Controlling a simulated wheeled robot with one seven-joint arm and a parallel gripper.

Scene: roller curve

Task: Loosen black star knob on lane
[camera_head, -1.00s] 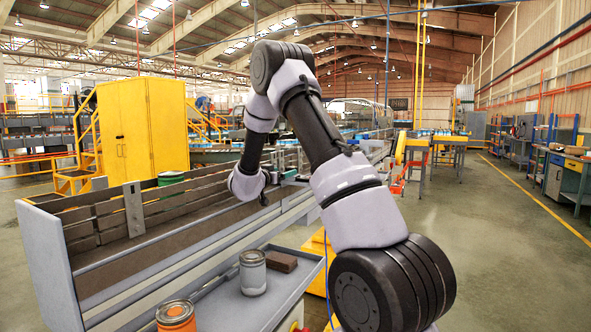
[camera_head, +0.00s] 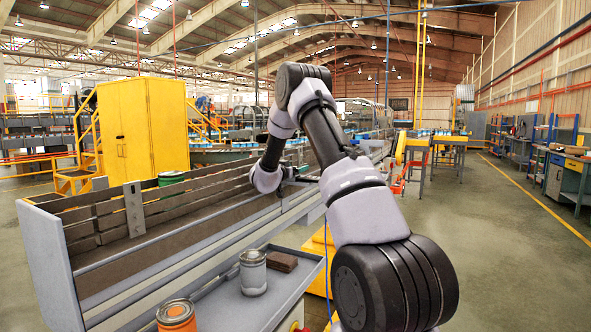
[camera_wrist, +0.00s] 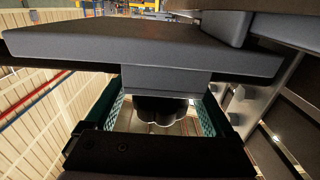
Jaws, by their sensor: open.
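The black star knob (camera_wrist: 160,108) shows in the wrist view as a dark lobed shape under a grey block (camera_wrist: 166,80). My gripper (camera_wrist: 165,98) is open, with one teal-padded finger on the left of the knob and one on the right. Gaps show between the knob and both pads, so I see no contact. In the head view, my gripper (camera_head: 290,177) is small and dark beside the lane (camera_head: 165,230). The knob cannot be made out there.
A grey plate (camera_wrist: 150,45) spans the wrist view above the knob. In the head view, a tray (camera_head: 230,305) in front of the lane holds a grey can (camera_head: 253,275), an orange can (camera_head: 176,316) and a brown block (camera_head: 282,262). A green can (camera_head: 171,179) stands behind the boards.

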